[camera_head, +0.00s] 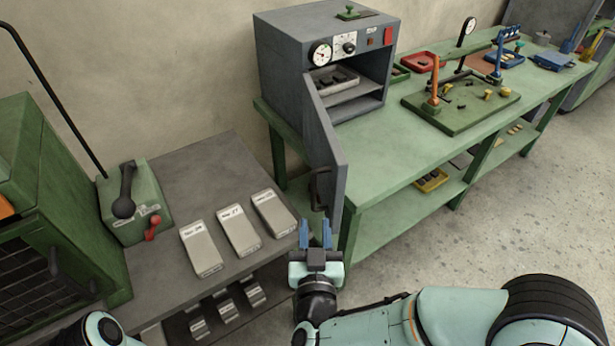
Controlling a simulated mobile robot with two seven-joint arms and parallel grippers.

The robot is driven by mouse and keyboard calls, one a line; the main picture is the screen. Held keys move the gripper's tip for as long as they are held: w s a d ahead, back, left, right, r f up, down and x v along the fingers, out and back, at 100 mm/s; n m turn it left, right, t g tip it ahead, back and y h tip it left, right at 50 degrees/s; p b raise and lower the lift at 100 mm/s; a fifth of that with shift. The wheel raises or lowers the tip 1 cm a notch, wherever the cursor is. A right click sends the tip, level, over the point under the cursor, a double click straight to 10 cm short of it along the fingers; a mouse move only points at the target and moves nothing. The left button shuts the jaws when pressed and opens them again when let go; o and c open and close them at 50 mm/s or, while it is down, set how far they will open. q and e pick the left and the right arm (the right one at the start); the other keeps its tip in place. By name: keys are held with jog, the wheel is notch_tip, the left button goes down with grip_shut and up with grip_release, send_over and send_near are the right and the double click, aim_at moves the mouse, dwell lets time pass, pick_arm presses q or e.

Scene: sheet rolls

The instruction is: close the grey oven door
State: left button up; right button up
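The grey oven (285,65) stands on the left end of the green bench, with a gauge and dial on its front. Its grey door (325,150) stands wide open, swung out towards me from the left side of the opening. A dark handle (319,188) is on the door's lower left face. A tray (334,80) with dark pieces is inside. My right gripper (316,234) is just below the door handle in the picture, with its two blue fingers apart and nothing seen between them. It appears clear of the handle. My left gripper is not visible; only part of that arm shows.
The green bench (395,150) holds a fixture board (460,110) and a red tray (423,62). At left, a grey table (190,180) carries three labelled blocks (238,230) and a green lever box (135,203). Open floor (520,210) lies at right.

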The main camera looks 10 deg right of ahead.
aim_at(314, 184)
jog(key=x, duration=0.8)
jog(key=p+x, duration=0.1)
jog(key=x, duration=0.4)
jog(key=shift+w+r, duration=0.1)
jog(key=shift+r, duration=0.2)
grip_shut()
